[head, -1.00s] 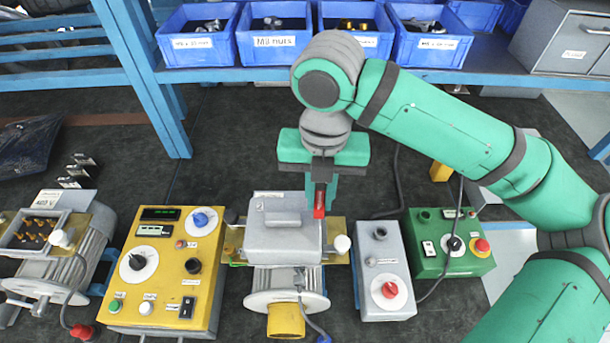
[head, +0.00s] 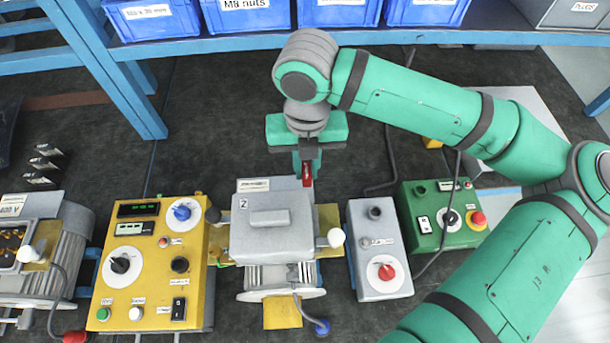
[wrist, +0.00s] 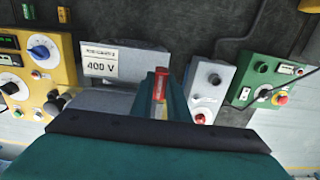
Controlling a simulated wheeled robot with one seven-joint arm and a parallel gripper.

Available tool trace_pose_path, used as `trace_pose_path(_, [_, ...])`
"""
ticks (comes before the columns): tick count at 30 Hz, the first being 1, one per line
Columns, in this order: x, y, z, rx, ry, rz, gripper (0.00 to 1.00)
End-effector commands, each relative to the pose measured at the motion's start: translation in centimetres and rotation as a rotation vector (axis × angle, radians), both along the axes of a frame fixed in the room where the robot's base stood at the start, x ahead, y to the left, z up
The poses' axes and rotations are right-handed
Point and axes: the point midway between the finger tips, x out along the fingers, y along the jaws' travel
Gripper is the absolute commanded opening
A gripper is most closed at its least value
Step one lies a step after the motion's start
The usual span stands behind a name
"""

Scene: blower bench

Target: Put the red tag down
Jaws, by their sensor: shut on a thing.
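The red tag (head: 307,174) hangs from my gripper (head: 306,160) in the head view, just behind the grey lidded box of the middle blower unit (head: 272,236). In the wrist view the tag (wrist: 160,84) stands between the fingers of my gripper (wrist: 160,92), which are shut on it. The tag appears to be held above the dark bench mat; its exact height is hard to tell. My gripper's body hides part of the area below it in the wrist view.
A yellow control box (head: 148,262) stands to the left, a grey box with a red knob (head: 379,255) and a green box (head: 440,218) to the right. Blue bins (head: 248,14) line the shelf behind. The dark mat (head: 220,130) behind the units is mostly clear.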

Motion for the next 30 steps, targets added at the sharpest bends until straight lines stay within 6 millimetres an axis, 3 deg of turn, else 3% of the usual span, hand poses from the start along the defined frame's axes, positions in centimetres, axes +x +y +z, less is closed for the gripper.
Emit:
trace_pose_path(12, [0.0, 0.0, -4.4, -0.001, 0.000, -0.001, 0.00])
trace_pose_path(25, [0.0, -0.1, -4.9, 0.001, 0.000, -0.002, 0.00])
trace_pose_path(26, [0.0, -0.1, -4.9, 0.000, 0.000, -0.002, 0.20])
trace_pose_path(27, [0.0, -0.1, -4.9, 0.000, -0.001, -0.002, 0.29])
trace_pose_path(30, [0.0, -0.1, -4.9, 0.000, -0.001, -0.002, 0.34])
